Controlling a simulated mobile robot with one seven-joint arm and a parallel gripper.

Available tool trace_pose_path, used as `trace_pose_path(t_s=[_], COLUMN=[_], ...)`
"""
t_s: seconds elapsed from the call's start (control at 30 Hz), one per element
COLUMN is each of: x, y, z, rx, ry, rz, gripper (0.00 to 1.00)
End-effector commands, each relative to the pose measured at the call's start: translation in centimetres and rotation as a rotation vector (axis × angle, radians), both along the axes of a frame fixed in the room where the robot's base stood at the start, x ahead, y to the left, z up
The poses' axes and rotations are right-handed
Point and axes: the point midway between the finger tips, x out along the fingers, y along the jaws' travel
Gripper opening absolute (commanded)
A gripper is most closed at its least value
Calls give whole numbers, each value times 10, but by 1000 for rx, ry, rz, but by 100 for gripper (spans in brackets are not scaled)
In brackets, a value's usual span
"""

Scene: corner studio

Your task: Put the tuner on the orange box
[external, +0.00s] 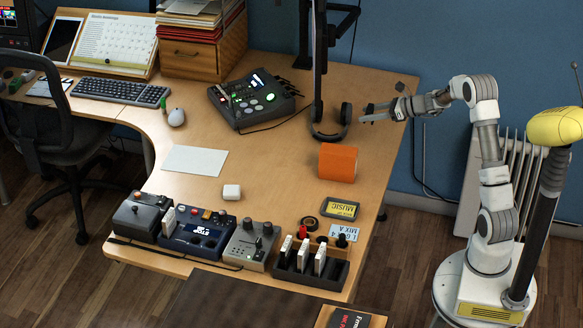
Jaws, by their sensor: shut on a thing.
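The orange box (338,162) stands on the wooden desk, near its right edge. My gripper (366,112) is above the right edge of the desk, up and to the right of the orange box in the picture, with its fingers pointing left. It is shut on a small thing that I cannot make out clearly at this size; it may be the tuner. I cannot pick out the tuner for sure anywhere else. The gripper is apart from the orange box.
A mixer (252,98) stands further left. Bare desk lies left of the orange box.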

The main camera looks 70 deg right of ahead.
Motion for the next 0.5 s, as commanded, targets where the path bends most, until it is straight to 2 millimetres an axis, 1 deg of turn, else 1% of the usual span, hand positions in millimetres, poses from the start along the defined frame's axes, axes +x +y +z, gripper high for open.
trace_pose_path(t_s=[0.03,0.2,0.3,0.4,0.5], x=[12,48,66,78,84], y=[7,24,32,36,39], z=[-12,-35,-46,-53,-56], rx=[3,1,1,0,0], ry=[0,0,0,0,-1], rz=[5,5,5,2,1], gripper=[6,6,6,6,6])
